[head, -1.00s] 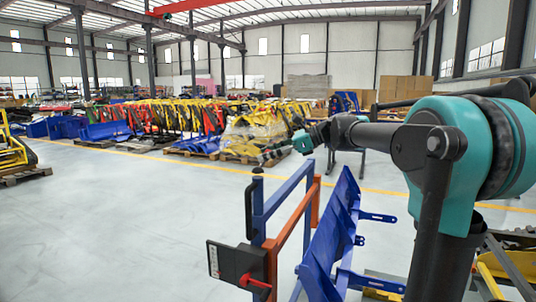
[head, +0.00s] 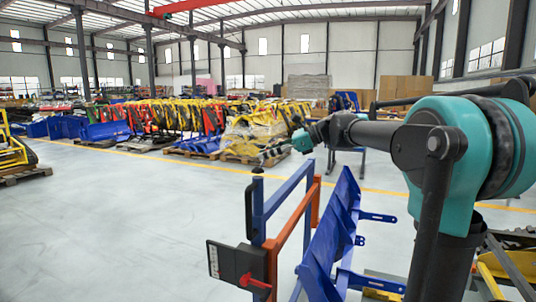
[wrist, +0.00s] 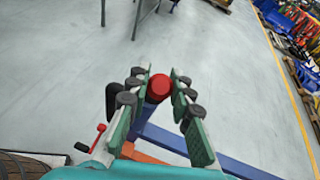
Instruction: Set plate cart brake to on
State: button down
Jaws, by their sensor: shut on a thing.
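The cart (head: 284,208) stands in the lower middle of the head view, with a blue and orange upright frame. A black panel (head: 231,262) with a red lever (head: 256,283) is fixed low on its near end. The red lever also shows at the lower left of the wrist view (wrist: 98,134). My gripper (head: 266,160) is above the near post's top in the head view. In the wrist view my gripper (wrist: 158,88) has its green fingers on either side of a red round knob (wrist: 159,85), shut on it. I cannot tell which part is the brake.
A blue angled plate (head: 333,235) leans on the cart's right side. Pallets of coloured parts (head: 190,122) line the back beyond a yellow floor line. A yellow machine (head: 10,155) stands at far left. The grey floor left of the cart is clear.

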jog(key=h, duration=0.1)
jog(key=a+h, duration=0.1)
jog(key=a+r+g+h, duration=0.1)
jog(key=shift+w, duration=0.35)
jog(key=shift+w+a+m+g+h, duration=0.2)
jog(key=shift+a+h, duration=0.25)
jog(key=shift+h, duration=0.15)
jog(key=shift+w+a+m+g+h, duration=0.1)
jog(key=shift+w+a+g+h, duration=0.1)
jog(key=shift+a+h, duration=0.35)
jog(key=shift+w+a+f+g+h, duration=0.25)
jog(key=shift+a+h, duration=0.3)
jog(key=shift+h, duration=0.4)
jog(key=shift+w+a+f+g+h, duration=0.15)
jog(key=shift+a+g+h, duration=0.3)
jog(key=shift+h, duration=0.5)
jog(key=shift+w+a+f+g+h, duration=0.2)
jog(key=shift+a+h, duration=0.45)
jog(key=shift+h, duration=0.3)
jog(key=c, duration=1.3)
grip_release()
jog(key=shift+v, duration=3.7)
jog(key=shift+a, duration=0.1)
